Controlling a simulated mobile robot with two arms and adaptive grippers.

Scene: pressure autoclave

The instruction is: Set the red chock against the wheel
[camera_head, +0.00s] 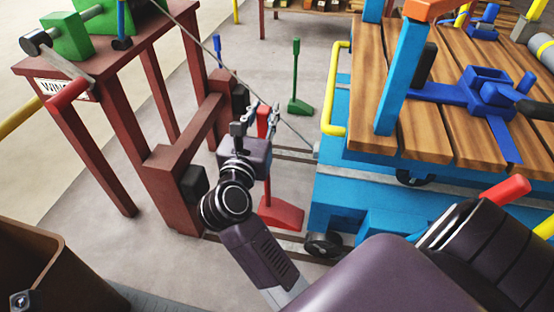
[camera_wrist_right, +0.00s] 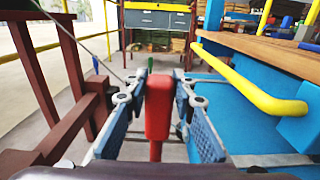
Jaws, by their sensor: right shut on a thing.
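The red chock (camera_head: 282,214) has a wedge-shaped foot and an upright handle with a thick red grip. My right gripper (camera_head: 262,112) is shut on this grip, and in the right wrist view the red grip (camera_wrist_right: 158,105) stands between the two fingers. The foot is just left of the blue cart's black wheel (camera_head: 323,244), with a small gap between them in the head view. I cannot tell whether the foot rests on the floor. My right forearm and wrist cover part of the area below it. My left gripper is out of view.
The blue cart (camera_head: 340,185) with a wooden deck and yellow handle (camera_head: 336,90) stands on the right. A dark red winch stand (camera_head: 178,190) is close on the left. A green chock (camera_head: 298,80) stands farther back. A brown bin (camera_head: 50,245) is at lower left.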

